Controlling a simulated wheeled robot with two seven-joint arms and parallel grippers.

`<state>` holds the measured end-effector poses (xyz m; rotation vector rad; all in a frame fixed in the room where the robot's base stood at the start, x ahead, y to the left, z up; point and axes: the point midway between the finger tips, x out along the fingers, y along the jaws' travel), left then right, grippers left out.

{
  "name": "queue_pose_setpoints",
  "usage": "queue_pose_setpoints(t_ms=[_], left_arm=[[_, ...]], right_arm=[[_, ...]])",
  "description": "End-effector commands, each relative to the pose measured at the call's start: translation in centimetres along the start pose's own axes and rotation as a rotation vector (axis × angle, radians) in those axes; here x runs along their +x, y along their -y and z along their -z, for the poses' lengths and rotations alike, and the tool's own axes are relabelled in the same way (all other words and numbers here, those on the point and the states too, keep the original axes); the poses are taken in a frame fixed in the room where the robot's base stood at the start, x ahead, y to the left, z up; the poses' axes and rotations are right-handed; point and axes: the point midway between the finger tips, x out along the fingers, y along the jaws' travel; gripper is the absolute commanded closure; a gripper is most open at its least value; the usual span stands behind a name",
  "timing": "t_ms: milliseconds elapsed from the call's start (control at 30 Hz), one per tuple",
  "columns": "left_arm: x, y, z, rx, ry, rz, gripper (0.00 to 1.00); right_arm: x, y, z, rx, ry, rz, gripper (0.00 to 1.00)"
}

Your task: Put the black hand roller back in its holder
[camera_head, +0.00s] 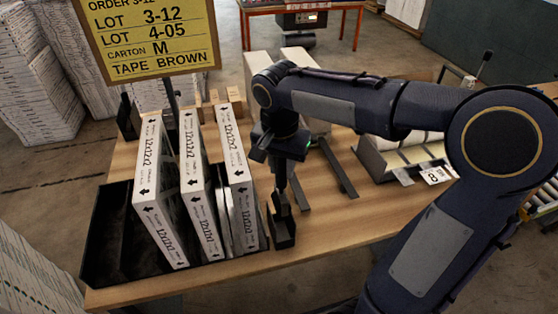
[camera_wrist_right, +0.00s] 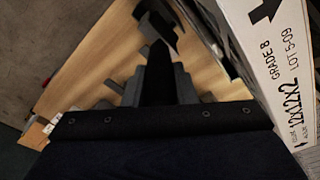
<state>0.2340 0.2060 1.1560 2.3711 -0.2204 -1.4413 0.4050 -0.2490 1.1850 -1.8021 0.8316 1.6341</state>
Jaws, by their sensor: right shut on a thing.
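My right gripper (camera_head: 281,180) points down at the table's front edge, just right of the boxed filters. It is shut on the black hand roller (camera_head: 282,200), of which only a small dark part shows below the fingers. The black holder (camera_head: 284,236), a small open box, stands directly below. The roller's lower end overlaps the holder's mouth in the head view; I cannot tell how deep it sits. In the right wrist view, dark fingers (camera_wrist_right: 160,80) reach toward a black shape (camera_wrist_right: 157,22) that I cannot name surely. My left gripper is not in view.
White filter boxes (camera_head: 160,195) stand upright in a black rack (camera_head: 105,235) close left of the holder. A yellow order sign (camera_head: 150,38) stands behind. A metal stand (camera_head: 405,155) is at the right. The wooden table (camera_head: 345,222) is clear right of the holder.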

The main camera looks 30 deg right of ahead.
Motion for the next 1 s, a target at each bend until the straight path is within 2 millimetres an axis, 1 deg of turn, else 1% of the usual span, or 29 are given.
queue_pose_setpoints(t_ms=[167,367,1000], left_arm=[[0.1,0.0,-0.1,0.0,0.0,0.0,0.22],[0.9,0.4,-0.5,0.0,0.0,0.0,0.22],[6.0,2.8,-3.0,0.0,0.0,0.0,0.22]], right_arm=[[0.1,0.0,0.0,0.0,-0.001,0.001,0.98],[1.3,0.0,-0.1,0.0,-0.001,0.0,0.98],[8.8,0.0,-0.9,0.0,-0.001,0.0,0.98]])
